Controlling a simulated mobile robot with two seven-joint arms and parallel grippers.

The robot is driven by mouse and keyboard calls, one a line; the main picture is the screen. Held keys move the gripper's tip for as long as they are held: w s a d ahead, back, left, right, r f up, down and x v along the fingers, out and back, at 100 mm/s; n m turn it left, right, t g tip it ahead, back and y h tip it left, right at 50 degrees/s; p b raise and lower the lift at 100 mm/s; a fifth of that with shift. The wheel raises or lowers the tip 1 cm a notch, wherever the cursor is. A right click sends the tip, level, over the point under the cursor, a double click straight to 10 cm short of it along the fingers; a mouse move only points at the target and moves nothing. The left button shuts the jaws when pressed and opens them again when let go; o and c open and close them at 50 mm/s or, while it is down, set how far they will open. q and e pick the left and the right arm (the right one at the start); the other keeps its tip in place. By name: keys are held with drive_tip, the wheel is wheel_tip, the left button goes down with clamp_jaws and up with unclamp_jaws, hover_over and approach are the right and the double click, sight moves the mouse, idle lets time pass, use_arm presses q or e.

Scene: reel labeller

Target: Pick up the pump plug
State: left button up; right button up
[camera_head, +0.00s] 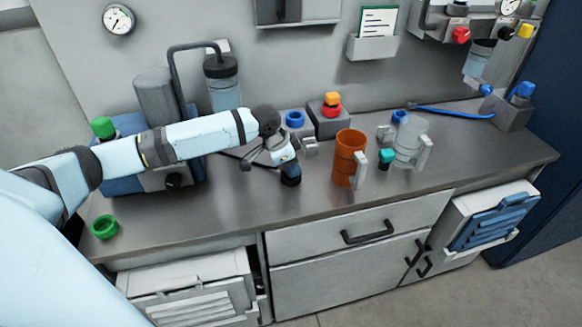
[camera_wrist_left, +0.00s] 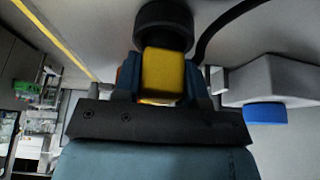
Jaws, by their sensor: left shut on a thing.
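My left gripper (camera_head: 288,160) is low over the middle of the steel counter and points down. In the left wrist view, its blue fingers (camera_wrist_left: 164,86) are shut on the yellow block of the pump plug (camera_wrist_left: 164,72). A round black part (camera_wrist_left: 163,25) sits just beyond the yellow block. A black cable curves close by on its right. In the head view the gripper hides the yellow block, and a dark round piece (camera_head: 291,177) shows just below the fingers. I cannot tell whether it touches the counter. My right gripper is not in view.
An orange cup (camera_head: 348,158) and a clear jug (camera_head: 409,140) stand to the right on the counter (camera_head: 240,212). A grey box with a red and orange button (camera_head: 331,107) and a blue ring (camera_head: 295,118) are behind. A green ring (camera_head: 105,227) lies at front left.

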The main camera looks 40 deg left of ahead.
use_arm(q)
wheel_tip(320, 180, up, 20)
drive_tip(key=p, duration=0.1)
drive_tip(key=shift+p, duration=0.3)
idle(0.4)
